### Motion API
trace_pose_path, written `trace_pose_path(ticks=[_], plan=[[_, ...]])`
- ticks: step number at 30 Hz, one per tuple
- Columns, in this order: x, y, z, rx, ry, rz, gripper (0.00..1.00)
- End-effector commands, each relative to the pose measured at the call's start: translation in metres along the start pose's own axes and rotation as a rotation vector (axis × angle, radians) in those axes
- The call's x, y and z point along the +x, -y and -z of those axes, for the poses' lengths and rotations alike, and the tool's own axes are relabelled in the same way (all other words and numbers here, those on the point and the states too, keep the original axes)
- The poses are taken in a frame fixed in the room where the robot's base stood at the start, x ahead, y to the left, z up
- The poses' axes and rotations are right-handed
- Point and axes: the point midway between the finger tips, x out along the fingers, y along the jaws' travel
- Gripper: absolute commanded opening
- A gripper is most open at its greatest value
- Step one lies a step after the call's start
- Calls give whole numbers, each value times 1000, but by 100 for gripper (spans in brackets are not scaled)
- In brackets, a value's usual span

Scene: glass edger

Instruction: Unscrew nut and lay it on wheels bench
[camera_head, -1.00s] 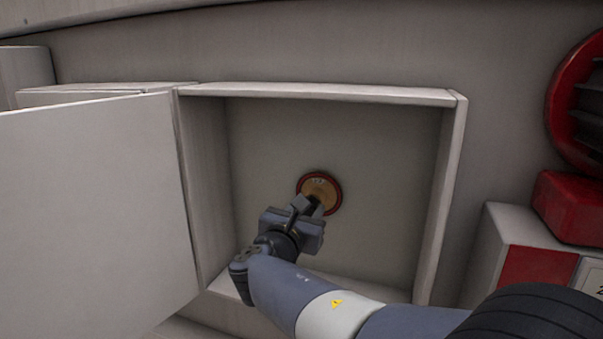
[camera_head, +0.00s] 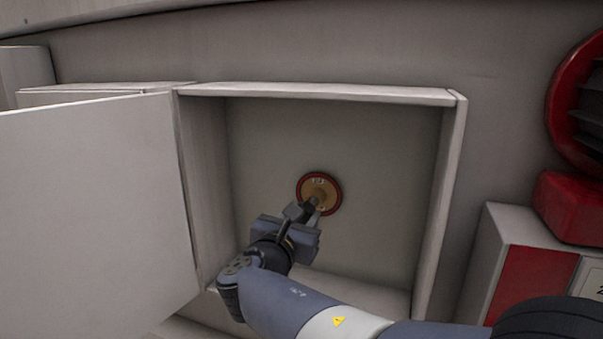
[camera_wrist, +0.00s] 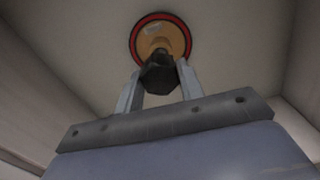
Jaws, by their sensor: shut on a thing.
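The wheel (camera_head: 326,187), a tan disc with a red rim, is on the back wall inside the open cabinet. It also shows at the top of the wrist view (camera_wrist: 177,36). My gripper (camera_head: 308,209) is in front of it, at its lower left in the head view. In the wrist view my gripper's two fingers are closed on a dark nut (camera_wrist: 158,76). A tan hub or spindle (camera_wrist: 159,45) shows between the nut and the wheel face. I cannot tell whether the nut still touches the spindle. The wheels bench is not identifiable in view.
The cabinet door (camera_head: 90,210) stands open on the left. The cabinet's right wall (camera_head: 440,200) and top edge (camera_head: 315,93) frame the opening around my arm. A red and white box (camera_head: 535,255) and a red round part (camera_head: 580,110) are outside on the right.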

Motion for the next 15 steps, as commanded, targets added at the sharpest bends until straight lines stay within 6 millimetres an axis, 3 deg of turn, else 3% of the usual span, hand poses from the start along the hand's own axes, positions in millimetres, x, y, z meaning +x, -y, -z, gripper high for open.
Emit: trace_pose_path(ticks=[15], plan=[[-11,0,0,1,0,-1,9]])
